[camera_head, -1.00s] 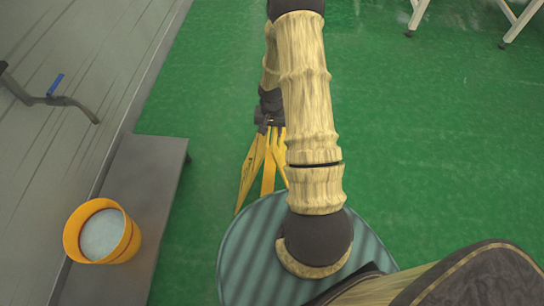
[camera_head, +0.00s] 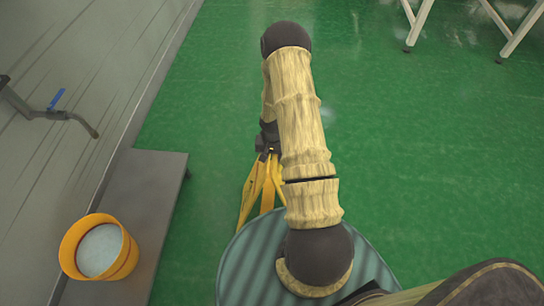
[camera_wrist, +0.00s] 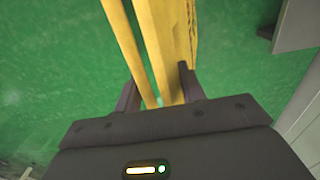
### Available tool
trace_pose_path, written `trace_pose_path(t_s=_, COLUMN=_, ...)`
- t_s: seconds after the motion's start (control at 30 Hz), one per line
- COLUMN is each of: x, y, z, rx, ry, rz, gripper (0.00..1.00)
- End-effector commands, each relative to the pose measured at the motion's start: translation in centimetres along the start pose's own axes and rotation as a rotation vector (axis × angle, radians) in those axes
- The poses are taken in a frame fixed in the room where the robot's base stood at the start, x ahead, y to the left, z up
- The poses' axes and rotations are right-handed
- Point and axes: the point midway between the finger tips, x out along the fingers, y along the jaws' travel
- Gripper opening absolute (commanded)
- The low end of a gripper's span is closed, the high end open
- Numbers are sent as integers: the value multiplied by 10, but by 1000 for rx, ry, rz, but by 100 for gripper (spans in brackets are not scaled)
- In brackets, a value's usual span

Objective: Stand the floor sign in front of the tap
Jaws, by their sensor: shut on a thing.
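The yellow floor sign (camera_head: 250,192) is near the middle of the head view, partly hidden behind my arm. Its legs spread downward below my gripper (camera_head: 268,140). In the wrist view my gripper (camera_wrist: 157,92) is shut on the sign (camera_wrist: 170,40), whose yellow panels pass between the fingers. I cannot tell whether its feet touch the floor. The tap (camera_head: 60,114), a grey pipe with a blue lever, sticks out from the wall at the left, well apart from the sign.
An orange bucket (camera_head: 125,262) with pale contents stands on a low grey platform (camera_head: 150,190) along the left wall. Green floor (camera_head: 420,150) is open to the right. White table legs (camera_head: 421,22) stand at the top right.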

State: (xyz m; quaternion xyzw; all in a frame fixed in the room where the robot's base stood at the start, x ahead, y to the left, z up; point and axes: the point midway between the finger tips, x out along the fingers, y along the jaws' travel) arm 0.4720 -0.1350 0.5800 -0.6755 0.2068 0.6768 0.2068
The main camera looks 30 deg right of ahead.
Motion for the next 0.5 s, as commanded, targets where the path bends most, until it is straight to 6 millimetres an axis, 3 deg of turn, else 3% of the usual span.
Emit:
trace_pose_path(t_s=0.3, x=2, y=0, z=-1, rx=0, ry=2, rz=0, gripper=0)
trace_pose_path(t_s=0.33, x=2, y=0, z=0, rx=1, ry=0, rz=0, gripper=43)
trace_pose_path(t_s=0.43, x=2, y=0, z=0, rx=0, ry=0, rz=0, gripper=61)
trace_pose_path(t_s=0.5, x=2, y=0, z=0, rx=0, ry=0, rz=0, gripper=61)
